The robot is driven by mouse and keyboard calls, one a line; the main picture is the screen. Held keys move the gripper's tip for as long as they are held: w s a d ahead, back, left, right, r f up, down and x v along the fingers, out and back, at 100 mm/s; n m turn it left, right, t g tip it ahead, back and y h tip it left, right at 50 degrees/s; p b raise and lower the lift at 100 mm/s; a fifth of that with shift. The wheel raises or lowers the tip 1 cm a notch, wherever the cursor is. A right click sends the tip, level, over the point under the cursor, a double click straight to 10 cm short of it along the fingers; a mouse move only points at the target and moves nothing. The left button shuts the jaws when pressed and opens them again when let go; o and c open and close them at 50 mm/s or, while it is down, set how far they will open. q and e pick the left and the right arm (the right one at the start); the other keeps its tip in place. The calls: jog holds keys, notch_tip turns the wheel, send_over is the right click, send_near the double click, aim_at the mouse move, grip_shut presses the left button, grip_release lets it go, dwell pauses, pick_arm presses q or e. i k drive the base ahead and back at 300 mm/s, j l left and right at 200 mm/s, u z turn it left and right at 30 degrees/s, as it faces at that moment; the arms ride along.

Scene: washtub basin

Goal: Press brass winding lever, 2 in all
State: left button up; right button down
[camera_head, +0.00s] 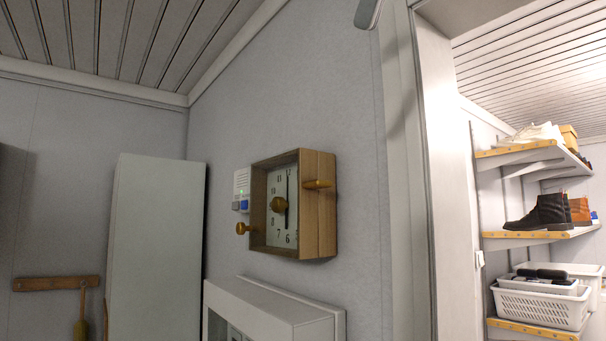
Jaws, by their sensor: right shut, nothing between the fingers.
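A wooden box clock (318,225) with a white numbered face (289,222) hangs on the grey wall, seen at an angle. A brass lever (318,184) sticks out at its right side. A brass knob (241,228) stands out at its left side, and a round brass piece (279,204) sits on the face. I cannot tell for certain which brass part is the winding lever. Only a small grey end of my right gripper (368,12) shows at the top edge, shut and empty, above and right of the clock and apart from it. My left gripper is out of view.
A white box with switches (241,188) is on the wall just left of the clock. A white cabinet (275,305) stands below, and a tall grey panel (153,255) is at left. Right of the door frame (405,170), shelves hold shoes (541,212) and a white basket (541,305).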

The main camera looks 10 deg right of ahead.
aim_at(316, 184)
jog(key=i, duration=0.95)
jog(key=k+l+u, duration=0.3)
jog(key=i, duration=0.1)
